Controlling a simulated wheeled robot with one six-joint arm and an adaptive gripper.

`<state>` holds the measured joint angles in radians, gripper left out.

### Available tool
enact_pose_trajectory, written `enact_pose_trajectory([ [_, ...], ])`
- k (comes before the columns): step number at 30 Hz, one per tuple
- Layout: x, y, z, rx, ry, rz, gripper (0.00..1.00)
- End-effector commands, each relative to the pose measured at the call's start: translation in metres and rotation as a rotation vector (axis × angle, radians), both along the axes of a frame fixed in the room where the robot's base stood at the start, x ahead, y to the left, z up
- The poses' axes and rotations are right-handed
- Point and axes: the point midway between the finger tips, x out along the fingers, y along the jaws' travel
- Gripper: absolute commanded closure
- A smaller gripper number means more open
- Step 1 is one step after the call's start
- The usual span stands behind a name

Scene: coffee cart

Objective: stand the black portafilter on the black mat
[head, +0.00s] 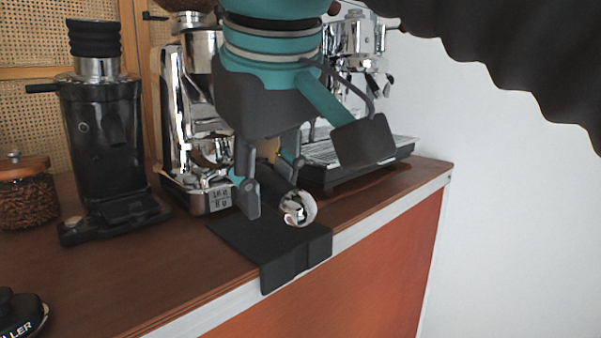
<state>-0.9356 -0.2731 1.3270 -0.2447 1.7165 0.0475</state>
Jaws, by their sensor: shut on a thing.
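The portafilter (297,209) shows as a round silver end facing the camera, with a dark body running back between the fingers. My gripper (272,194) points down and is shut on the portafilter, one finger on each side. The black mat (250,236) lies on the counter and folds over its front edge. The portafilter is tilted over the right part of the mat. I cannot tell whether it touches the mat.
A black grinder (103,140) stands at the left, with a jar of beans (26,192) beside it. A silver grinder (183,115) and an espresso machine with drip tray (355,165) stand behind the mat. A black round item (18,314) sits at lower left. The counter (150,275) is clear left of the mat.

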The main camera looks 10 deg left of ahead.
Motion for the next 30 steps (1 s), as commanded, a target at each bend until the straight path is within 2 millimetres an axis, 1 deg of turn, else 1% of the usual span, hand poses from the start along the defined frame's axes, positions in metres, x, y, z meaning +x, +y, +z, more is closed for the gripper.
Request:
enact_pose_trajectory([
  [5, -0.005, -0.002, 0.001, 0.001, -0.001, 0.000, 1.00],
  [17, -0.005, -0.002, 0.002, 0.002, -0.001, -0.001, 1.00],
  [30, -0.005, -0.002, 0.020, 0.002, -0.001, -0.001, 1.00],
])
